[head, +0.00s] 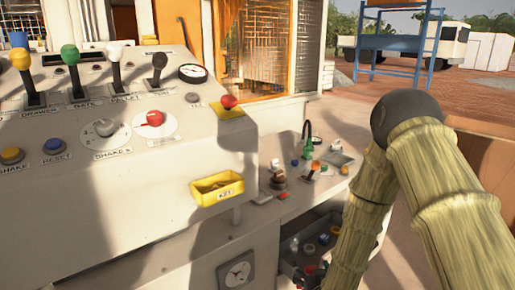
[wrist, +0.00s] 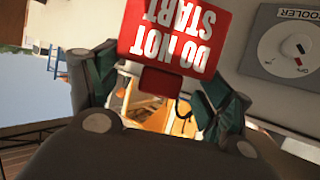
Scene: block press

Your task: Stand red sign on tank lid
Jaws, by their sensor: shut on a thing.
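The red sign (wrist: 172,38) shows in the wrist view, with "DO NOT START" in white letters upside down in the picture. My gripper (wrist: 160,78) is shut on its lower part, with one dark green finger on each side. The sign's upper edge is cut off by the frame. In the head view part of my arm shows at the right, but the gripper and the sign do not. I cannot pick out the tank lid in either view.
In the head view a sloped control panel (head: 75,210) with several levers and knobs fills the left. A yellow bin (head: 217,188) hangs on its side. A cluttered counter (head: 235,237) lies beyond. In the wrist view a cooler dial (wrist: 300,45) is at upper right.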

